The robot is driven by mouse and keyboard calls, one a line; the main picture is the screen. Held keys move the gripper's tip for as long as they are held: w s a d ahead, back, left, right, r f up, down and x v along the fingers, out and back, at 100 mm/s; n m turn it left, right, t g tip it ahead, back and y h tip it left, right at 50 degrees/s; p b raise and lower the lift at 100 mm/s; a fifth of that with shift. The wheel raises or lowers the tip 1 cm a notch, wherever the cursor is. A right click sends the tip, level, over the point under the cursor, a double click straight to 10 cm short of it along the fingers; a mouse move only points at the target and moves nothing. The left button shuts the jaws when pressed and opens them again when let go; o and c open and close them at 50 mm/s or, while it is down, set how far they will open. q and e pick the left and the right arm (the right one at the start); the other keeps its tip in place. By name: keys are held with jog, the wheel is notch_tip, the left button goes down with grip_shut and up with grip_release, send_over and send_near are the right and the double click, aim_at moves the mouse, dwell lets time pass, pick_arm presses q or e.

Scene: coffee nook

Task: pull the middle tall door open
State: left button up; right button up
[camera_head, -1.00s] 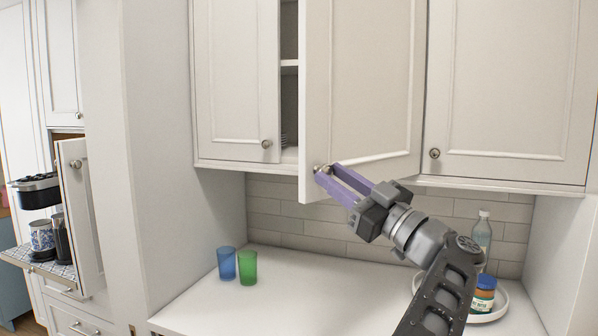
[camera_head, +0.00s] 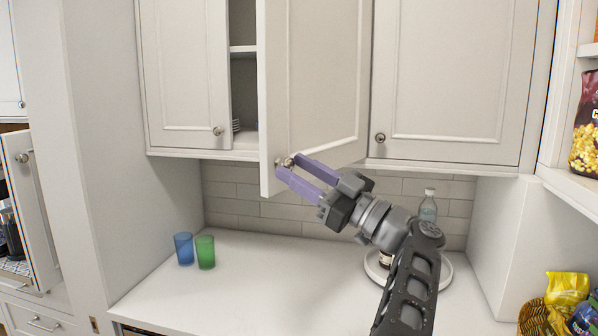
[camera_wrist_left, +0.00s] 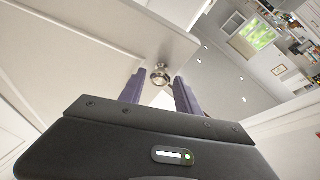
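The middle tall door (camera_head: 315,75) is a white panelled cupboard door, swung partly open, with its free edge at the left and its hinge side at the right. Its round metal knob (camera_head: 282,162) is low near the free edge. My left gripper (camera_head: 287,164) reaches up from the lower right, with its two purple fingers on either side of the knob. In the left wrist view the knob (camera_wrist_left: 160,73) shows between the fingertips, with narrow gaps beside it, so the gripper looks open. My right gripper is not in view.
Closed white doors stand left (camera_head: 185,70) and right (camera_head: 455,75). Below, the white counter (camera_head: 270,290) holds a blue cup (camera_head: 184,249), a green cup (camera_head: 205,252), and a round tray (camera_head: 447,272) with a bottle (camera_head: 428,207), partly behind my arm. Shelving with snack bags is at right.

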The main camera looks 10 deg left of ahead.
pick_arm(q)
jog(key=shift+o, duration=0.9)
jog(key=shift+f, duration=0.1)
jog(key=p+v, duration=0.2)
jog(key=v, duration=0.5)
jog(key=shift+d, duration=0.35)
jog(key=shift+s+f, duration=0.1)
jog(key=shift+s, duration=0.05)
jog(key=shift+c, duration=0.3)
